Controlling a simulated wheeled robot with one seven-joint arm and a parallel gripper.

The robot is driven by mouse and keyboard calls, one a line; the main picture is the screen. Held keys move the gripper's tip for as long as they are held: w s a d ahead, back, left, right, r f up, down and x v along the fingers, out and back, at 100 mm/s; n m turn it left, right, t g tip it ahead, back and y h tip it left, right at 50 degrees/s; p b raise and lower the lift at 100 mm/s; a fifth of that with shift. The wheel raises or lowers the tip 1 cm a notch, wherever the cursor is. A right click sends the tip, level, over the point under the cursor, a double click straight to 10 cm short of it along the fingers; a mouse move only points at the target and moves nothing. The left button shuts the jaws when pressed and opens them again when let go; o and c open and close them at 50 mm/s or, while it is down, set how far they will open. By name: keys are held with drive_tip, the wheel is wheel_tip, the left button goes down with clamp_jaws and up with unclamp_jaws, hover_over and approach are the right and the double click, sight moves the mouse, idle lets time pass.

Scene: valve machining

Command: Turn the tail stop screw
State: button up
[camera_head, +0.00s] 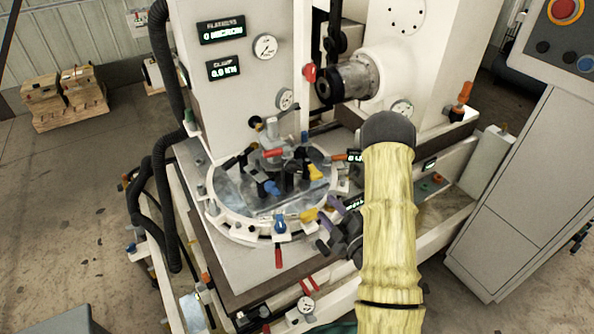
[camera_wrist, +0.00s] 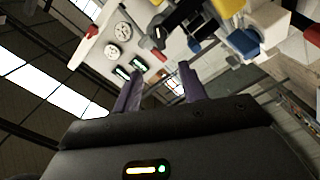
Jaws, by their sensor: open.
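My gripper (camera_head: 338,222) is at the right front rim of the round fixture table (camera_head: 238,222), with its purple fingers apart and nothing seen between them. In the wrist view my gripper (camera_wrist: 161,72) is open, with both fingers pointing toward the machine. I cannot tell which part is the tail stop screw. Several coloured handles stand on or around the table, among them a blue knob (camera_head: 280,224), a yellow handle (camera_head: 308,215) close to my fingers, and a red handle (camera_head: 278,257). A blue part (camera_wrist: 245,41) and a yellow part (camera_wrist: 226,8) show beyond the fingers.
A dark spindle (camera_head: 345,82) projects above the table's right side. Thick black hoses (camera_head: 165,200) run down the left. A control cabinet (camera_head: 520,190) stands at the right. Dial gauges (camera_wrist: 117,41) and lit displays (camera_wrist: 129,69) show in the wrist view. Floor lies open at left.

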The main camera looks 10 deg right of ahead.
drive_tip(key=shift+w, duration=0.1)
drive_tip(key=p, duration=0.6)
approach(296, 172)
drive_tip(key=x, duration=0.8)
drive_tip(key=shift+w+r, duration=0.15)
drive_tip(key=shift+w, duration=0.15)
drive_tip(key=shift+w+a, duration=0.15)
drive_tip(key=shift+w, duration=0.35)
drive_tip(key=c, duration=0.7)
drive_tip(key=shift+o, duration=0.2)
